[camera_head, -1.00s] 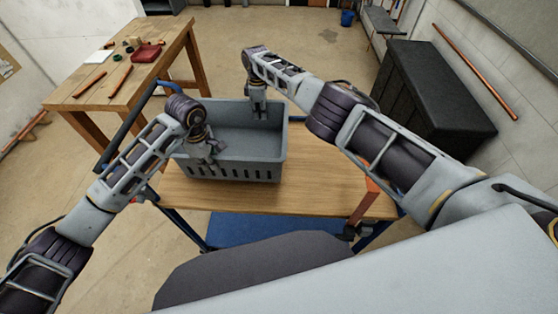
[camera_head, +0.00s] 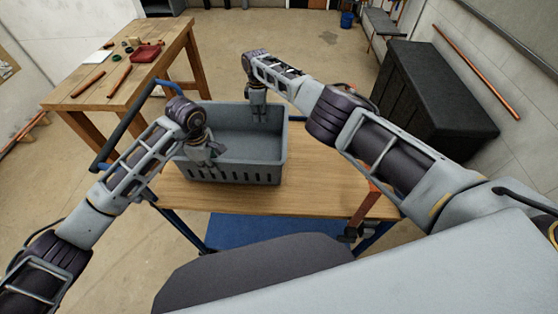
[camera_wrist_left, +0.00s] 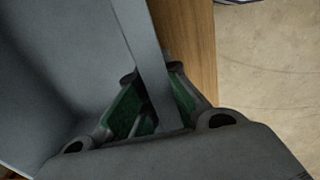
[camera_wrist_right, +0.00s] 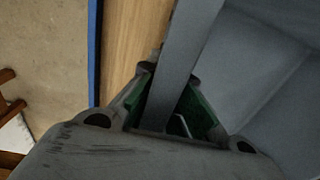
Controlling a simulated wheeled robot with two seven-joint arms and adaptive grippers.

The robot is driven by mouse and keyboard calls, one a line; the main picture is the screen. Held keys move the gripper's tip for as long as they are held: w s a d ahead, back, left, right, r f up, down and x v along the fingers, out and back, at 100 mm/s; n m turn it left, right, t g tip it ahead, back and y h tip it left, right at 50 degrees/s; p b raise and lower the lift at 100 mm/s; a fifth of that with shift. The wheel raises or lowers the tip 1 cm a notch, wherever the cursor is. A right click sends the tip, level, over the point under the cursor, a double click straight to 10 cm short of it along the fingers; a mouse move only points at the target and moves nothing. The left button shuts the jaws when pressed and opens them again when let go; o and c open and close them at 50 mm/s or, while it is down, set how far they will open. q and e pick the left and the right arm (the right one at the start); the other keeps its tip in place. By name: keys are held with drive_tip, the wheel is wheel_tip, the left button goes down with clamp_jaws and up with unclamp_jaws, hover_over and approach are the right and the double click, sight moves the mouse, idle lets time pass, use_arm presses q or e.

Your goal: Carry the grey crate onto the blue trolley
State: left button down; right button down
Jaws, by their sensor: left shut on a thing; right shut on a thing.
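The grey crate (camera_head: 250,172) is upright over the left part of the wooden top of the blue trolley (camera_head: 315,180). I cannot tell whether its base touches the top or is just above it. The crate is empty as far as I see inside. My left gripper (camera_head: 207,158) is shut on its near left rim; the left wrist view shows the rim (camera_wrist_left: 146,65) between the fingers (camera_wrist_left: 152,103). My right gripper (camera_head: 259,115) is shut on the far rim; the right wrist view shows that rim (camera_wrist_right: 188,55) between the fingers (camera_wrist_right: 175,98).
A wooden workbench (camera_head: 150,50) with copper pipes and a red item stands at the back left. A black chest (camera_head: 432,95) is at the right by the wall. A blue bucket (camera_head: 347,18) is at the back. The trolley top is clear right of the crate.

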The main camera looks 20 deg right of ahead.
use_arm(q)
drive_tip(key=shift+f+b, duration=0.7)
drive_tip(key=shift+f, duration=0.05)
use_arm(e)
drive_tip(key=shift+f, duration=0.7)
use_arm(q)
drive_tip(key=c, duration=1.6)
unclamp_jaws()
drive_tip(key=shift+c, duration=0.2)
use_arm(e)
drive_tip(key=c, duration=1.6)
unclamp_jaws()
drive_tip(key=shift+c, duration=0.2)
use_arm(q)
drive_tip(key=shift+r, duration=0.15)
wheel_tip(320, 180, up, 12)
drive_tip(key=shift+s, duration=0.2)
drive_tip(key=shift+a, duration=0.1)
use_arm(e)
drive_tip(key=shift+r, duration=0.15)
drive_tip(key=shift+w+r, duration=0.2)
drive_tip(key=shift+r, duration=5.7)
use_arm(q)
drive_tip(key=shift+s+a, duration=0.1)
